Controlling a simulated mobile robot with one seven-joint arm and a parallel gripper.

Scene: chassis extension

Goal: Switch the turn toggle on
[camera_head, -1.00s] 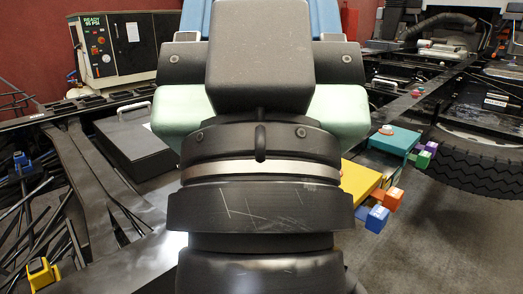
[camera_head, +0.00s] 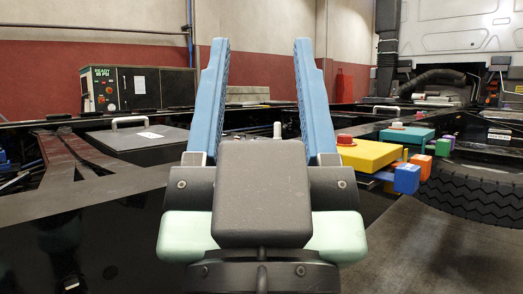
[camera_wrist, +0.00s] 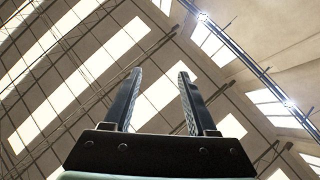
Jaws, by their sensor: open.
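My gripper (camera_head: 260,48) stands upright in the middle of the head view, its two blue fingers wide apart with nothing between them. In the wrist view its fingers (camera_wrist: 159,74) point up toward the ceiling, open and empty. I cannot tell for sure which part is the turn toggle. A small silver lever (camera_head: 277,130) shows between the fingers, beyond the gripper's dark housing, which hides its base. A yellow box (camera_head: 368,154) to the right of the gripper carries a red knob (camera_head: 345,139). Nothing there touches the gripper.
A control cabinet (camera_head: 136,89) with a lit display stands at the back left. A grey case (camera_head: 140,138) with a handle lies on the dark chassis frame at left. Blue, orange, green and purple blocks (camera_head: 407,178) stick out beside the yellow box. A large tyre (camera_head: 475,190) is at right.

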